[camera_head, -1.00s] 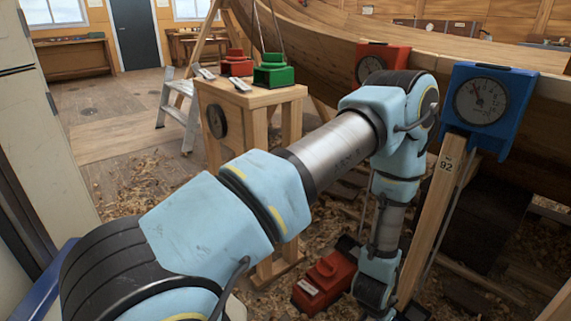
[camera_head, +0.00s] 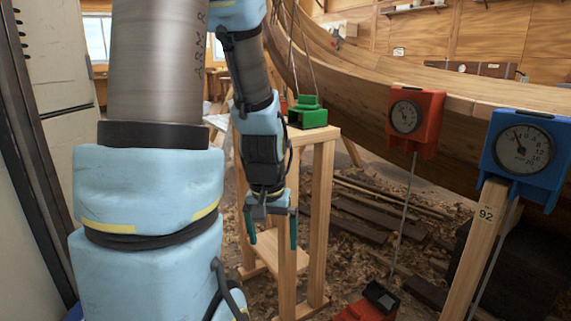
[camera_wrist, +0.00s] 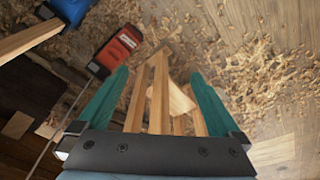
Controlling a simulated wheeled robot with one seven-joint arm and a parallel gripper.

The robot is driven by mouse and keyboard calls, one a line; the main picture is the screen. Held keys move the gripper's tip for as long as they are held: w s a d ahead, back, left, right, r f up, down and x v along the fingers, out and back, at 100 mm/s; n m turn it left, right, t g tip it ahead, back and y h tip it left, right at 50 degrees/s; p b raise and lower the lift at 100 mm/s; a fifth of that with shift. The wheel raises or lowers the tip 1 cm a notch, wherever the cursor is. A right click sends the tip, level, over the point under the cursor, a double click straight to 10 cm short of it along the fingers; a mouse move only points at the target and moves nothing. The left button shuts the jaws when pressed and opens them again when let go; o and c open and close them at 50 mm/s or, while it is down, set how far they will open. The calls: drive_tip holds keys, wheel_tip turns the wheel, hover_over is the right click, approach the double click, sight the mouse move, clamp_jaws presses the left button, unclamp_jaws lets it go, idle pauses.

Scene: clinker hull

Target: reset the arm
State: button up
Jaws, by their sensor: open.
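My light-blue arm rises on the left of the head view and bends down to my gripper (camera_head: 272,234). The gripper points downward in front of the wooden stand (camera_head: 323,137), with its two teal fingers apart and nothing between them. In the wrist view my gripper (camera_wrist: 158,73) is also open and empty, with the stand's pale wooden legs showing beyond the fingers. I cannot tell how close the fingers are to the legs. A green box (camera_head: 308,113) sits on top of the stand, partly beside my arm.
A red dial box (camera_head: 416,118) and a blue dial box (camera_head: 519,150) hang along the wooden hull (camera_head: 450,95). A post marked 92 (camera_head: 478,245) stands below the blue one. A red box (camera_head: 368,305) lies on the shaving-strewn floor; the wrist view shows a red box (camera_wrist: 118,48).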

drive_tip(key=s+a+r+n, duration=0.1)
drive_tip(key=s+a+r, duration=0.1)
drive_tip(key=a+r, duration=0.15)
wheel_tip(320, 180, up, 26)
drive_tip(key=p, duration=2.7)
drive_tip(key=shift+s+a+r, duration=0.2)
drive_tip(key=shift+s, duration=0.05)
